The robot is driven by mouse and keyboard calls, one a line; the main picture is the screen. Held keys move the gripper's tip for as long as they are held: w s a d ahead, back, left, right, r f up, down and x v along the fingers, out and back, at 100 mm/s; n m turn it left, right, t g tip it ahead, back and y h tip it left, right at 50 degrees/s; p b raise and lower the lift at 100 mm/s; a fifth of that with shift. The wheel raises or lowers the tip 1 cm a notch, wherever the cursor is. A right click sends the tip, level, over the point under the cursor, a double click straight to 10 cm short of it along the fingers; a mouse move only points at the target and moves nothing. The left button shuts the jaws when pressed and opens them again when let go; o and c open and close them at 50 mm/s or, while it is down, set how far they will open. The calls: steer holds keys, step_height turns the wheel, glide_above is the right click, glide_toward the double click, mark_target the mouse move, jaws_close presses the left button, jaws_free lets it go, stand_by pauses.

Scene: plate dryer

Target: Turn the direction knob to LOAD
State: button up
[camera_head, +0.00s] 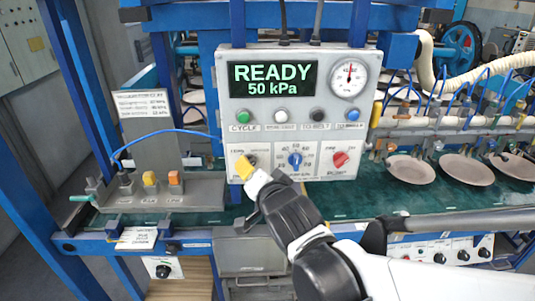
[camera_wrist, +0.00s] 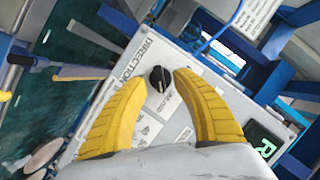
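The direction knob (camera_wrist: 158,79) is a round black knob on a light grey panel (camera_wrist: 185,105), next to printed DIRECTION lettering, in the wrist view. My gripper (camera_wrist: 161,77) has two yellow fingers spread apart, with the knob showing in the gap between their tips. I see no clear contact, and I cannot tell how far the tips are from the panel. In the head view my gripper (camera_head: 245,168) is in front of the lower left knob section and mostly hides the knob. The small markings around the knob are too small to read, so its setting is unclear.
The control box (camera_head: 300,105) has a READY 50 kPa display (camera_head: 272,79), a gauge (camera_head: 348,79) and several push buttons. A blue knob (camera_head: 295,160) and a red knob (camera_head: 341,159) sit right of my gripper.

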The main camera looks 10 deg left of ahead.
steer(key=shift+x, duration=1.4)
jaws_close()
